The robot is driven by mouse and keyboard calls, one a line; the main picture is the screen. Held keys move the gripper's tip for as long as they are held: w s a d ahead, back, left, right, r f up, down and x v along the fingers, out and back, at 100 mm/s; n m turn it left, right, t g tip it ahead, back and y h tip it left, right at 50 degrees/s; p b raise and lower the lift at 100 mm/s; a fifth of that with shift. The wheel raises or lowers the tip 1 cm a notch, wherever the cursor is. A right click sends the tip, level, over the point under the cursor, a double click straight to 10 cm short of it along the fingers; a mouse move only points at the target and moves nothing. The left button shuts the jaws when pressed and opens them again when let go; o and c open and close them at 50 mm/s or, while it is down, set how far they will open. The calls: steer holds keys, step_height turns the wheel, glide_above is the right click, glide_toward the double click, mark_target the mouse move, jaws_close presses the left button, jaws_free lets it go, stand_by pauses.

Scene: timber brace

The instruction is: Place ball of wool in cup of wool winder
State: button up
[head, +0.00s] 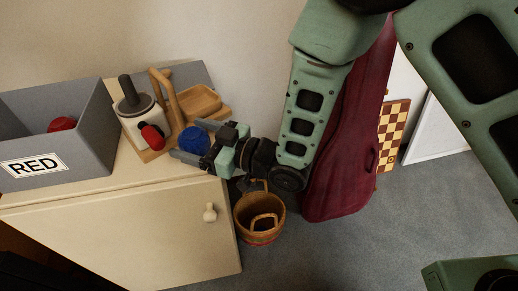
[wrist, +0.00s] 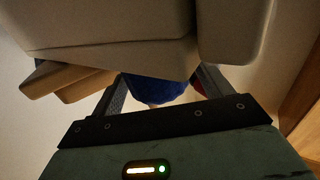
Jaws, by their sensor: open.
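A blue ball of wool (head: 193,141) is at the right end of the cabinet top. My gripper (head: 187,139) is open, with one finger on either side of the ball. Contact cannot be told. In the wrist view the ball (wrist: 155,90) shows between the fingers, partly hidden by pale shapes above it. Behind and left of the ball stands what looks like the wool winder (head: 170,95), with a wooden base and upright. A shallow wooden dish (head: 201,100) is at its right. A white cylinder (head: 138,122) with a dark rod and red knob is at its left.
A grey bin (head: 92,128) labelled RED, with a red ball (head: 62,124) inside, stands left on the cabinet (head: 125,228). A wooden bucket (head: 246,212) is on the floor below my gripper. A dark red case (head: 345,150) leans against the wall, near a chessboard (head: 390,130).

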steer(key=r+p+v, duration=0.1)
steer(key=p+v, duration=0.2)
steer(key=v, duration=1.3)
steer(key=shift+s+d+r+p, duration=0.15)
steer(key=shift+d+p, duration=0.05)
steer(key=shift+p, duration=0.1)
steer(key=s+d+r+m+g+h, duration=0.2)
steer(key=d+h, duration=0.6)
steer(key=h, duration=0.5)
step_height(320, 180, up, 3)
steer(key=shift+f+m+g+h, duration=0.1)
steer(key=shift+m+g+h, duration=0.35)
steer(key=shift+m, duration=0.75)
steer(key=shift+o, duration=0.5)
steer(key=s+d+r+m+g+h, duration=0.2)
steer(key=s+d+r+g, duration=0.1)
steer(key=s, duration=0.6)
steer(key=shift+s+d+r, duration=0.25)
steer(key=shift+d+r, duration=0.45)
steer(key=shift+h, duration=0.25)
